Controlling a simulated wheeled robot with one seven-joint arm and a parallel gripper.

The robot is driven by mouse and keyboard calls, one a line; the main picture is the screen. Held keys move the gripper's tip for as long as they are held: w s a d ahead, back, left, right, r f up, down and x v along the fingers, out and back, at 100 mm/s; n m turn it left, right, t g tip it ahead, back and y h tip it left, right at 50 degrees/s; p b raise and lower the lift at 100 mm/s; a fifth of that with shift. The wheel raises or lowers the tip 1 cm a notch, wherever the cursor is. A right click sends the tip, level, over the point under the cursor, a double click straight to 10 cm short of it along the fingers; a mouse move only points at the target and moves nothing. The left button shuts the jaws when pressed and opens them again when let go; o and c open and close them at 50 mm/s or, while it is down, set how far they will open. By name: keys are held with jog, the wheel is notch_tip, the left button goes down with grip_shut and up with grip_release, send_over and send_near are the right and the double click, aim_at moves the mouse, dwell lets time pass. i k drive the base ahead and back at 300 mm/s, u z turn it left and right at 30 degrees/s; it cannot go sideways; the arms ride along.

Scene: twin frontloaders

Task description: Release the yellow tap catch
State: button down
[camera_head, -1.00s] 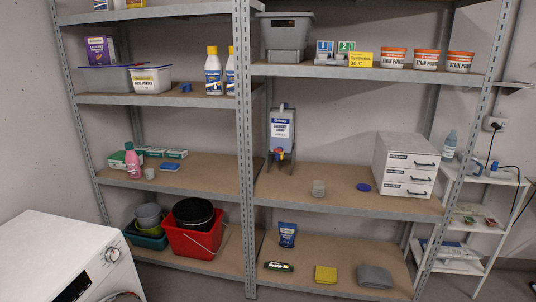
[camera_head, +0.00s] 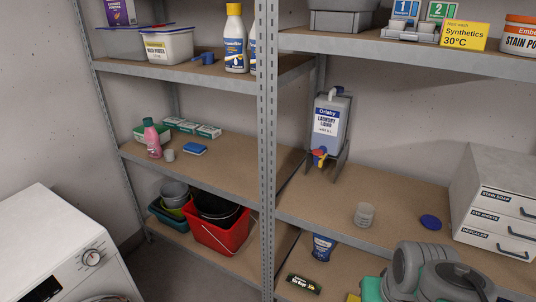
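A laundry liquid dispenser (camera_head: 328,119) with a white and blue label stands on the middle shelf of the right rack, close to the rack's post. A small tap (camera_head: 319,158) with blue, red and yellow parts sits at its lower front. The yellow part is too small to make out its position. Part of my grey and teal arm rises at the bottom right, well apart from the dispenser. My gripper's fingers do not show.
A clear cup (camera_head: 364,215) and a blue lid (camera_head: 431,222) lie on the same shelf. A drawer box (camera_head: 500,205) stands at right. The rack post (camera_head: 266,150) is just left of the dispenser. The shelf in front of the dispenser is bare.

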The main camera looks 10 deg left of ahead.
aim_at(320, 162)
jog(key=u, duration=1.05)
jog(key=i, duration=1)
jog(key=u, duration=1.1)
